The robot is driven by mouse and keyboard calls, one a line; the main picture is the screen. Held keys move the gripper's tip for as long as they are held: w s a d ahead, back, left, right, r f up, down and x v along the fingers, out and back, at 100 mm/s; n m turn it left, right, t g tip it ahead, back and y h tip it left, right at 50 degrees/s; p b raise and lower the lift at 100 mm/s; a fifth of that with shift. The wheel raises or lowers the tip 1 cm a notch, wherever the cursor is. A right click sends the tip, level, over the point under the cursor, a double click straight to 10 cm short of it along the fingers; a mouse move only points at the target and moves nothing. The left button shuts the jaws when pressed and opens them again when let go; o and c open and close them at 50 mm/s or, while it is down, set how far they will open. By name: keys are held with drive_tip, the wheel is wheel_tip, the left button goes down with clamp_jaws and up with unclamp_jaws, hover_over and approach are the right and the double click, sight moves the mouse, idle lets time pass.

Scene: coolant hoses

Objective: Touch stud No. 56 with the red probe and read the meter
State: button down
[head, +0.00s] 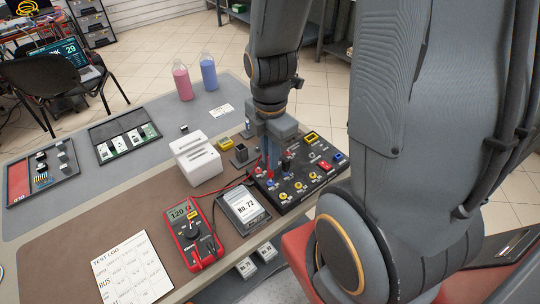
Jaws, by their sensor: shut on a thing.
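My gripper (270,152) points down over the left part of a black stud panel (325,180). It is shut on the red probe (268,172), which is mostly hidden by the jaws; whether its tip touches a stud I cannot tell. Several yellow-ringed studs (284,199) stand along the panel's front, with red and blue parts behind. The stud numbers are too small to read, so I cannot pick out No. 56. The red meter (179,244) lies left of the panel; its display seems to read 120. A red lead runs from the meter towards the gripper.
A grey device (228,222) showing "No. 72" lies between meter and panel. A white slotted block (196,161) stands behind it. A test log sheet (131,271) lies front left. Pink (182,84) and blue (208,73) bottles stand at the back. The brown mat's middle is clear.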

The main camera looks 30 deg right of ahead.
idle(0.4)
drive_tip(key=shift+r+p, duration=3.5)
